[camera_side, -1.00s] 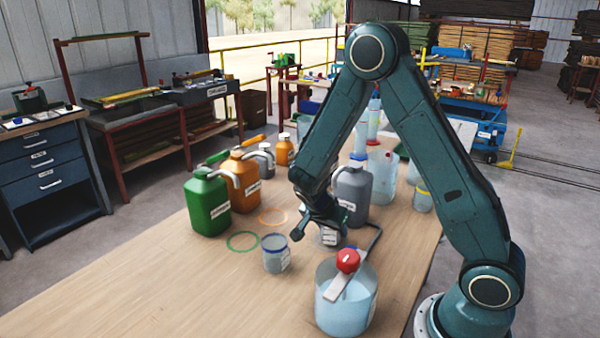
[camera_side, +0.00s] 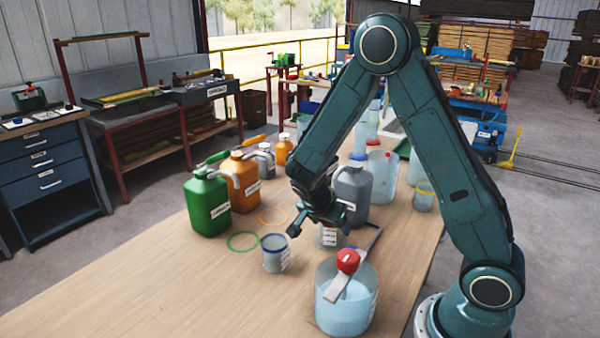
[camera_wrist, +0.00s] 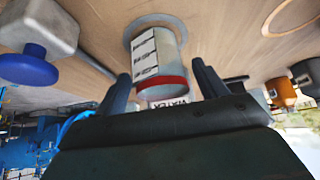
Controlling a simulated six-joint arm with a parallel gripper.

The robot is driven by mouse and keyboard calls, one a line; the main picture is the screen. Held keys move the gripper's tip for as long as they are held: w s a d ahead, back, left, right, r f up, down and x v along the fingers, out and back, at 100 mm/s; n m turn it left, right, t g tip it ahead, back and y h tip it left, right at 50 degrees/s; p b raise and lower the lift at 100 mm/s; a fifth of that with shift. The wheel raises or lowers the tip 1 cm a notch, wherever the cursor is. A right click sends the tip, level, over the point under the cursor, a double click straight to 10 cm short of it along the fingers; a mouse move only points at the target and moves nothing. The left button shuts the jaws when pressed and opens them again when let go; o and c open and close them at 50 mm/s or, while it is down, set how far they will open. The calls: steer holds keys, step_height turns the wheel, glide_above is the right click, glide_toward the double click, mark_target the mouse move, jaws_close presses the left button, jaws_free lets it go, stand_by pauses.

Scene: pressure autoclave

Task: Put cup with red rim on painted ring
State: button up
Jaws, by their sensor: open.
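The cup with the red rim (camera_wrist: 162,72) is clear with a white label in the wrist view. It stands on the table inside a pale grey ring or disc (camera_wrist: 135,27); I cannot tell if this is paint. In the side view the cup (camera_side: 330,238) is partly hidden under my gripper (camera_side: 318,222). My gripper (camera_wrist: 165,88) is open, its two fingers apart on either side of the cup's rim end. A green painted ring (camera_side: 230,237) and an orange painted ring (camera_side: 262,219) lie bare on the table to the left.
A blue-rimmed cup (camera_side: 274,256) stands close left of my gripper. A clear tub with a red-knobbed bar (camera_side: 345,305) is in front. A grey jug (camera_side: 352,187) is just behind, with green (camera_side: 207,205) and orange (camera_side: 240,182) jugs left. The front-left table is clear.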

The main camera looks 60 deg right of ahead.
steer(key=v, duration=0.9)
steer(key=shift+a+r, duration=0.2)
steer(key=shift+r, duration=0.2)
steer(key=s+a+r+n+t+y, duration=0.2)
steer(key=s+a+r+n+y, duration=0.1)
steer(key=s+r+n, duration=0.3)
steer(key=s+a+r+n+t+y, duration=0.3)
steer(key=s+a+r+n, duration=0.2)
steer(key=s+n, duration=0.6)
step_height(320, 180, up, 2)
steer(key=shift+a+r+n+t+y, duration=0.2)
steer(key=shift+a+n+t+y, duration=0.1)
steer(key=shift+n, duration=0.2)
